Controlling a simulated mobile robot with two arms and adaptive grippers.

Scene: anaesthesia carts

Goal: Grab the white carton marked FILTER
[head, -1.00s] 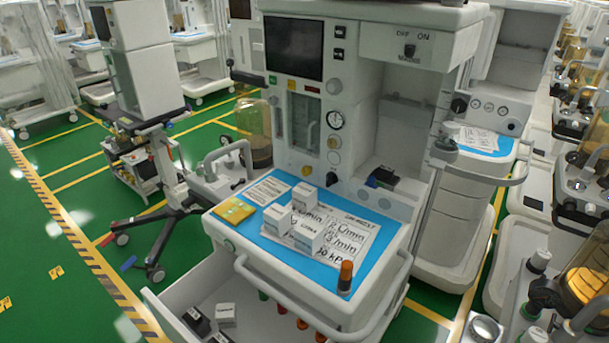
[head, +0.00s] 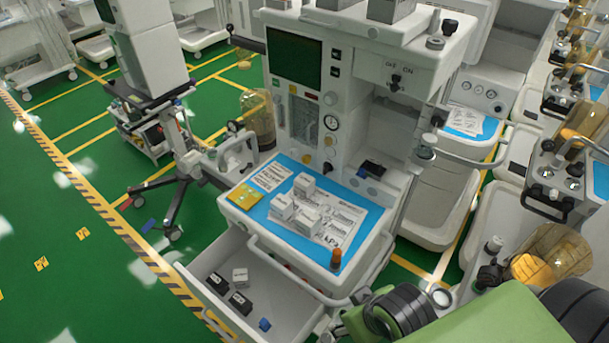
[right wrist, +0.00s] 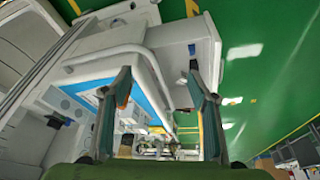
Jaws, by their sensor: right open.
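Three small white cartons stand on the blue-topped work surface of the central cart: a rear one (head: 304,184), a left one (head: 281,208) and a front right one (head: 308,219). Another white carton (head: 240,277) lies in the open drawer below. Their print is too small to read, so I cannot tell which is marked FILTER. My right gripper (right wrist: 158,65) is open and empty in the right wrist view, its two fingers apart in front of the cart. In the head view my right arm comes in at the bottom right, away from the cartons. My left gripper is out of view.
Printed sheets lie under the cartons, with a yellow packet (head: 244,196) to the left and an orange-capped vial (head: 336,258) at the front right. A white rail (head: 300,287) runs along the front edge. The open drawer (head: 197,267) holds black boxes and a blue item.

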